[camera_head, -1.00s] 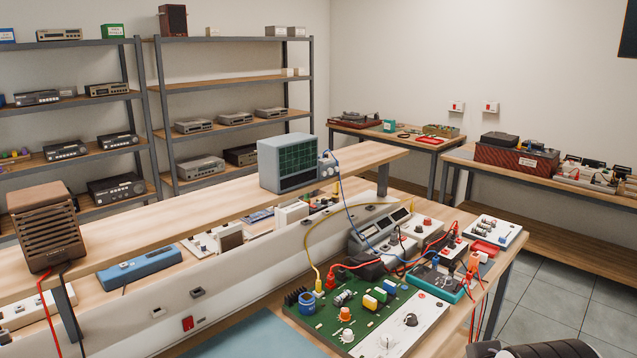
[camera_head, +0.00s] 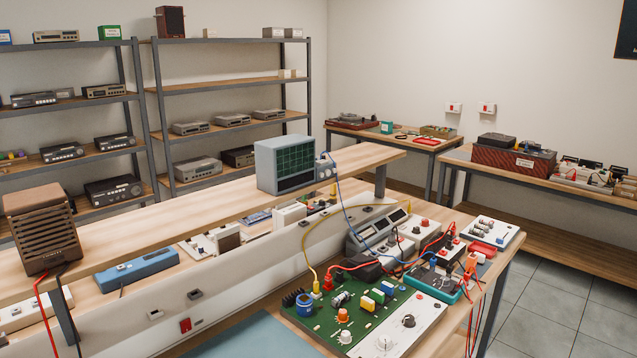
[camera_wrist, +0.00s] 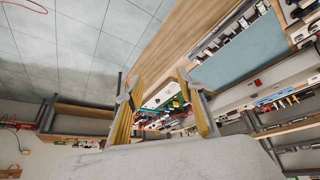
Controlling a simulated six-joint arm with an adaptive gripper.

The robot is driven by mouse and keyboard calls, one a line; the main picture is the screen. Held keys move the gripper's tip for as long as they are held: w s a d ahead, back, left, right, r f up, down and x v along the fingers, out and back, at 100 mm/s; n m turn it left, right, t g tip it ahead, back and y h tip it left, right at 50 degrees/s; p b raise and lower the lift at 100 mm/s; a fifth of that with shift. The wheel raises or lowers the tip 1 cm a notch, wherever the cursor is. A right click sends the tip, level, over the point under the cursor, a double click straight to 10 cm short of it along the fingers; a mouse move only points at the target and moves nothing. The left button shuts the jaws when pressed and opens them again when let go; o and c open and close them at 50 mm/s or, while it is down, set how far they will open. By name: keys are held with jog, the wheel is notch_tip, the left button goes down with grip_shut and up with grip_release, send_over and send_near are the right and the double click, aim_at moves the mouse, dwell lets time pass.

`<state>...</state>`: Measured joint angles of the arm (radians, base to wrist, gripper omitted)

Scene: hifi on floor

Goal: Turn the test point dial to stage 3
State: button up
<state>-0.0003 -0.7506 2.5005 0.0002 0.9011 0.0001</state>
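A green circuit board (camera_head: 322,314) with a white panel (camera_head: 425,318) lies on the bench near the front edge in the head view. An orange knob (camera_head: 343,315) and another white knob (camera_head: 345,337) sit on the board. I cannot tell which is the test point dial or read any stage marks. My gripper (camera_wrist: 160,98) shows only in the wrist view, its yellow fingers apart and empty. The board appears small and far off between them.
A blue mat (camera_head: 245,338) lies left. The floor (camera_head: 560,305) at right is clear.

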jog(key=shift+d, duration=0.1)
jog(key=w+d+f+y, duration=0.1)
jog(key=w+f, duration=0.6)
jog(key=w, duration=0.7)
jog(key=w+d+f+y, duration=0.1)
jog(key=w+d+f, duration=0.3)
jog(key=w, duration=1)
jog(key=w+d+f+t+y, duration=0.1)
jog(key=w+d+f, duration=0.1)
jog(key=w+f, duration=0.7)
jog(key=shift+w+d+f+y, duration=0.1)
jog(key=shift+w+f+y, duration=0.05)
jog(key=shift+w, duration=0.9)
jog(key=shift+w+d+f+y, duration=0.1)
jog(key=shift+w, duration=0.9)
jog(key=shift+w+f+y, duration=0.15)
jog(key=shift+w, duration=0.9)
jog(key=w+d+r+n+t+h, duration=0.1)
jog(key=w+d+r+n+t, duration=0.1)
jog(key=w, duration=0.3)
jog(key=shift+w+d+r+n, duration=0.3)
jog(key=shift+d+r+n, duration=0.3)
jog(key=shift+d+r, duration=0.1)
jog(key=shift+w+f, duration=0.1)
jog(key=shift+f, duration=0.05)
